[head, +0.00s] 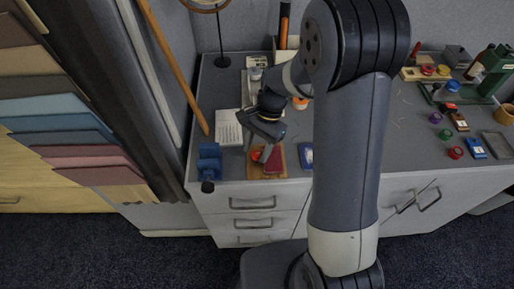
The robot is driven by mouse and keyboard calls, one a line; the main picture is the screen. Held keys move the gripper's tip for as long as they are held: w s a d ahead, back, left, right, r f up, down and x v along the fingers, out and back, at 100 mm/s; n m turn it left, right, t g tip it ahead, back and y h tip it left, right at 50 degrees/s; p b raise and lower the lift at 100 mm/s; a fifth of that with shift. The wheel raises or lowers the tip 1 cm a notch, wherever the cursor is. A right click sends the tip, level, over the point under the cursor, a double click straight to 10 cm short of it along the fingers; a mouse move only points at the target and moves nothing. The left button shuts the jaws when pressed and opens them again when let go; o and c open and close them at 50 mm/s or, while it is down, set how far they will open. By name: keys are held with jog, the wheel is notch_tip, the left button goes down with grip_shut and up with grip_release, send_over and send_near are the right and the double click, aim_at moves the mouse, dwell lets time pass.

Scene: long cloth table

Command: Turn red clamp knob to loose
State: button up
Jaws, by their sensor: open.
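A small wooden board (254,174) lies near the front edge of the grey worktop, left of centre in the head view. On it is a small round red-orange knob (257,156), which looks like the red clamp knob, with a flat dark red piece (274,160) to its right. My gripper (256,152) points down over the board with its fingers open. The fingertips appear to lie either side of the knob. I cannot tell whether they touch it. The knob's marking or setting is too small to read.
A blue item (306,155) lies to the right, partly hidden by my arm. Caps, bottles and a green tray (437,96) occupy the right side. A wooden pole (172,62) leans at left.

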jog(key=shift+s+f, duration=0.1)
jog(key=shift+f, duration=0.05)
jog(key=shift+c, duration=0.3)
jog(key=c, duration=0.9)
